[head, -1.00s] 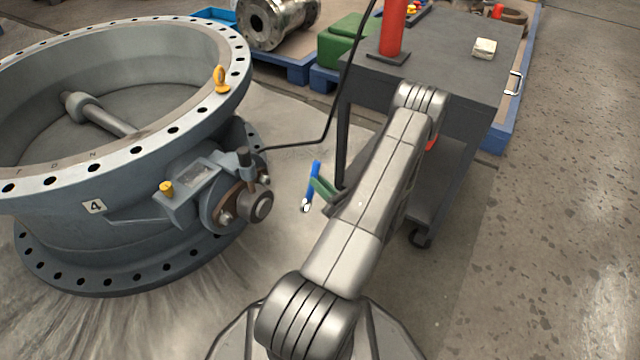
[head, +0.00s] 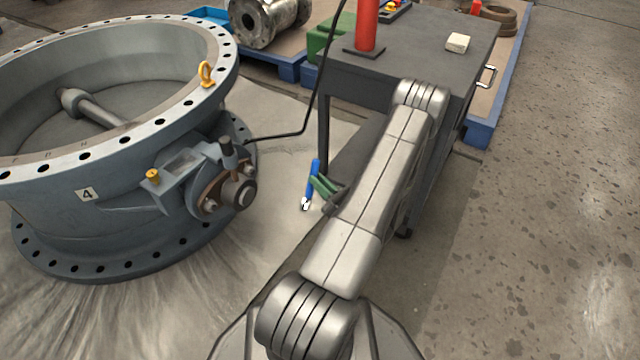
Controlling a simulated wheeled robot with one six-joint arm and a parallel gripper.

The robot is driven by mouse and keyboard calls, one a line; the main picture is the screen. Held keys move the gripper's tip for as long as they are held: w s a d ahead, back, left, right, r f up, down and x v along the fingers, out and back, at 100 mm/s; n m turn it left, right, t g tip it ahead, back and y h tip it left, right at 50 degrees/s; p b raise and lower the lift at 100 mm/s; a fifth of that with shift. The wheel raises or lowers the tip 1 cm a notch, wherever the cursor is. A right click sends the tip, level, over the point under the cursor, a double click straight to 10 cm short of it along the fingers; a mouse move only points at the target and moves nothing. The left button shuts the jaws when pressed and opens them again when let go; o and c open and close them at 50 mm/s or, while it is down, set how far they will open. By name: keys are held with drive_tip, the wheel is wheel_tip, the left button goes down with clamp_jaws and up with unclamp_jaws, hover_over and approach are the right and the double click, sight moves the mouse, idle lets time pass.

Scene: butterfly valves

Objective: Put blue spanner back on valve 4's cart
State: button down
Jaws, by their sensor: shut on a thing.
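The blue spanner (head: 313,178) is held upright but slightly tilted, its silver open end pointing down. My gripper (head: 316,186), with green fingers, is shut on its blue handle, left of my forearm. The valve marked 4 (head: 120,205) is the big grey flanged body at the left. The grey cart (head: 420,55) stands behind and right of my gripper. The spanner is in front of the cart and lower in the picture than its top. My arm hides part of the cart's front and lower shelf.
Behind are a green box (head: 325,38) and a metal pipe fitting (head: 262,20) on blue-edged pallets.

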wheel_tip(320, 180, up, 12)
drive_tip(key=p, duration=0.7)
drive_tip(key=shift+r+p, duration=0.25)
drive_tip(key=shift+p, duration=0.1)
drive_tip(key=w+a+r+m+t+h, duration=0.5)
drive_tip(key=w+r+h, duration=0.3)
drive_tip(key=w+r, duration=0.25)
wheel_tip(320, 180, up, 29)
drive_tip(key=p, duration=3)
drive_tip(key=shift+h, duration=0.4)
drive_tip(key=shift+w+d, duration=0.1)
drive_tip(key=shift+d, duration=0.05)
